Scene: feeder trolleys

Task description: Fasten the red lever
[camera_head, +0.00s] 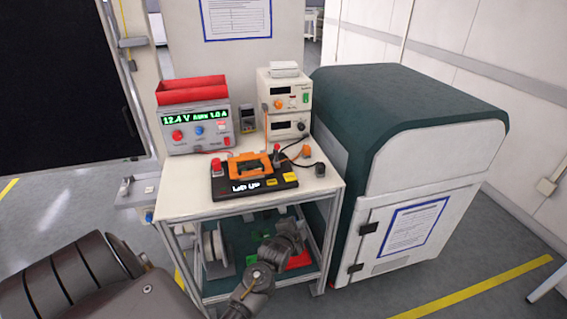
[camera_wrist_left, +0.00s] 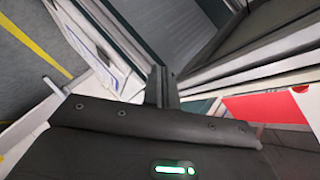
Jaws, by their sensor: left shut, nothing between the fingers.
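A black fixture (camera_head: 226,190) with an orange part (camera_head: 250,164) clamped in it lies on the white trolley top (camera_head: 180,205). A red-tipped lever (camera_head: 277,149) stands at its back right, and a red knob (camera_head: 216,166) sits at its left end. Which one is the task's lever is unclear at this size. My left gripper (camera_head: 291,232) is low in front of the trolley, below the top and apart from the fixture. Its fingers (camera_wrist_left: 162,87) are together and empty in the left wrist view. My right gripper is not in view.
A power supply (camera_head: 197,128) with a red bin (camera_head: 190,89) and stacked instruments (camera_head: 284,104) stand at the trolley's back. A green and white cabinet (camera_head: 430,150) stands close on the right. The lower shelf holds a spool (camera_head: 217,248) and a red item (camera_head: 298,260).

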